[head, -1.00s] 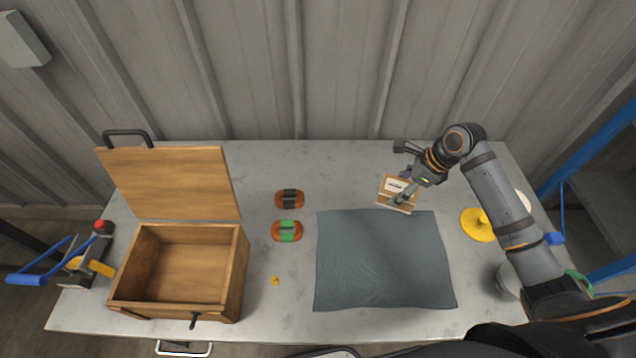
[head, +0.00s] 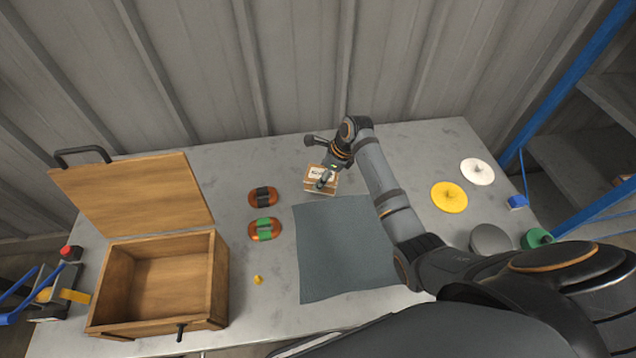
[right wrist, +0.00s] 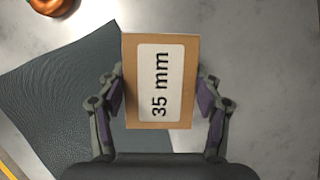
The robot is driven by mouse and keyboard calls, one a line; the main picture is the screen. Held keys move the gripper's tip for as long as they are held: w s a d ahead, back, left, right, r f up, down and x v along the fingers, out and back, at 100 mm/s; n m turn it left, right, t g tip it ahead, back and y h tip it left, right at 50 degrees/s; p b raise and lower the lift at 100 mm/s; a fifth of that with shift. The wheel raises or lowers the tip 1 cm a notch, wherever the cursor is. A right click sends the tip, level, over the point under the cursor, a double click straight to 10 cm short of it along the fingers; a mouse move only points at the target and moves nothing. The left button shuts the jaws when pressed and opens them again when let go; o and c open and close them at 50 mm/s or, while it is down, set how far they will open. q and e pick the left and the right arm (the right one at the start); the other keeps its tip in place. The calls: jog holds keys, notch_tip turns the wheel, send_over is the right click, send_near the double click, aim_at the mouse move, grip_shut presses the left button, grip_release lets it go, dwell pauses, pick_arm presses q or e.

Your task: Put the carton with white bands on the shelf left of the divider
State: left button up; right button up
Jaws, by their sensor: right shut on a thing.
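A small brown carton (head: 317,186) with a white label is at the back middle of the table in the head view. In the right wrist view the carton (right wrist: 160,123) shows its label, "35 mm"; I cannot make out white bands there. My right gripper (head: 324,180) is shut on the carton, with one finger on each side. Whether the carton touches the table is unclear. A grey shelf (head: 570,150) in a blue frame stands beyond the table's right edge; no divider can be made out. My left gripper is not in view.
A grey mat (head: 340,250) lies in front of the carton. Two orange objects, one with a black band (head: 263,197) and one with a green band (head: 265,229), lie left. An open wooden box (head: 215,285) is farther left. Yellow (head: 449,197) and white (head: 477,172) discs lie right.

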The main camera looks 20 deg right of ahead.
jog(key=shift+w+a+f, duration=0.2)
jog(key=shift+w+f, duration=0.05)
jog(key=shift+f, duration=0.1)
jog(key=shift+a+f, duration=0.2)
notch_tip(320, 180, down, 2)
jog(key=shift+f, duration=0.25)
jog(key=shift+w+f, duration=0.1)
jog(key=shift+f, duration=0.2)
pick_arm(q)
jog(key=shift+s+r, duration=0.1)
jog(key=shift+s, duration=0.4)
pick_arm(e)
jog(key=shift+f, duration=0.15)
jog(key=shift+f, duration=0.1)
